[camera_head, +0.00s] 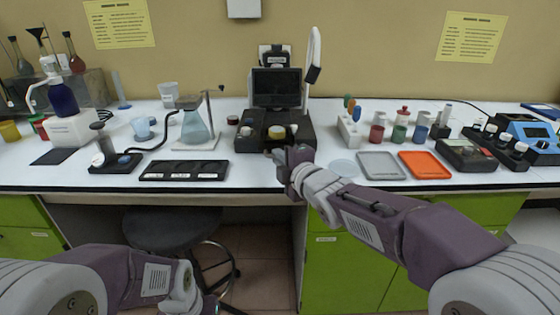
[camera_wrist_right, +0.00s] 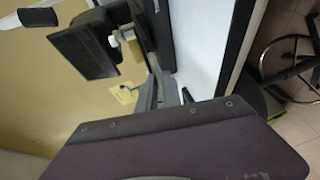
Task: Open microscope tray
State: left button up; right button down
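The microscope (camera_head: 276,88) stands at the back middle of the white table, with a dark screen on a wide black base (camera_head: 250,144). Small round parts sit on the base, one yellow-topped. My right gripper (camera_head: 276,157) is at the front of this base, near the table's front edge. It hides part of the base front, so I cannot tell whether it touches a tray. In the right wrist view the dark screen (camera_wrist_right: 85,45) is at the upper left; the finger opening is unclear.
A black slotted tray (camera_head: 184,170) and a flask stand (camera_head: 200,142) are to the left. A grey tray (camera_head: 381,166), an orange tray (camera_head: 425,165) and several small bottles are to the right. A dark stool (camera_head: 172,228) stands below the table edge.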

jog(key=c, duration=1.5)
grip_release()
jog(key=shift+s, duration=0.1)
jog(key=shift+s, duration=0.1)
jog(key=p+v, duration=0.1)
jog(key=v, duration=0.8)
jog(key=shift+p, duration=0.4)
